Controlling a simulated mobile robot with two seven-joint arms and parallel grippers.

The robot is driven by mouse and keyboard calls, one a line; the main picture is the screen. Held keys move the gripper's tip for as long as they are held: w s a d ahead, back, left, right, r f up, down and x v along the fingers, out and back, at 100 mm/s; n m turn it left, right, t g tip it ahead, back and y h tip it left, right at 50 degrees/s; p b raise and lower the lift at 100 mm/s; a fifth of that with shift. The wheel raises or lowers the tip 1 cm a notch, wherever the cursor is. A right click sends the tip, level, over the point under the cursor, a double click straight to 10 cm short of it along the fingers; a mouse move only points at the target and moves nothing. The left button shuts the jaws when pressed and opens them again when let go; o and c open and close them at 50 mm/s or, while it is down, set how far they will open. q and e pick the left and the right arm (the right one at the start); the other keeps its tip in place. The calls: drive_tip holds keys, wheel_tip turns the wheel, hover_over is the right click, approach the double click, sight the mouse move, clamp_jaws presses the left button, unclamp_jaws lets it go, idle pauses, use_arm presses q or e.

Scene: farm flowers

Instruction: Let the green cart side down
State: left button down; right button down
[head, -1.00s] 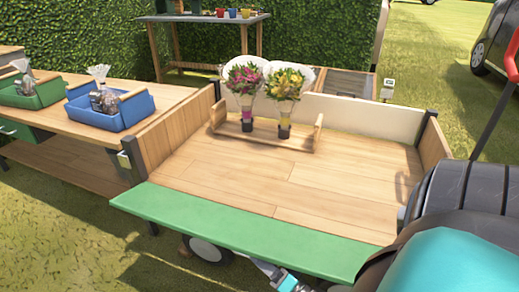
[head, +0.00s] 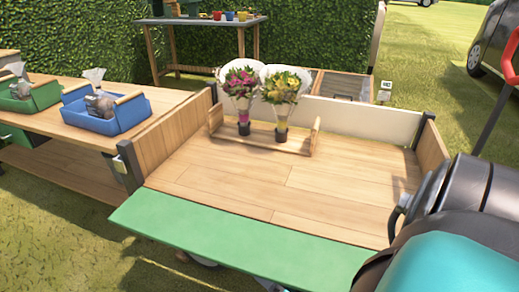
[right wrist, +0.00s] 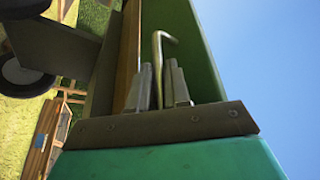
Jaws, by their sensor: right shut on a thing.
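The green cart side (head: 245,241) runs along the near edge of the wooden cart bed (head: 270,190). It leans outward from the bed, with its broad inner face showing. In the right wrist view the green side (right wrist: 208,60) rises at a slant against blue sky. My right gripper (right wrist: 161,90) has its two grey fingers closed around a bent metal handle (right wrist: 163,42) by the green side. In the head view this gripper is hidden below the green side. My left gripper is not in view.
A wooden carrier (head: 268,143) with two wrapped bouquets (head: 240,85) stands on the cart bed. A table (head: 165,113) at the left holds a blue tray (head: 108,112) and a green tray (head: 32,95). The front part of the bed is bare.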

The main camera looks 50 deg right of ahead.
drive_tip(key=shift+w+d+r, duration=0.1)
drive_tip(key=shift+d+r, duration=0.15)
drive_tip(key=shift+d, duration=0.05)
drive_tip(key=c, duration=1.2)
unclamp_jaws()
drive_tip(key=shift+a, duration=0.1)
drive_tip(key=shift+o, duration=0.2)
drive_tip(key=shift+a+f, duration=0.1)
drive_tip(key=shift+a, duration=0.05)
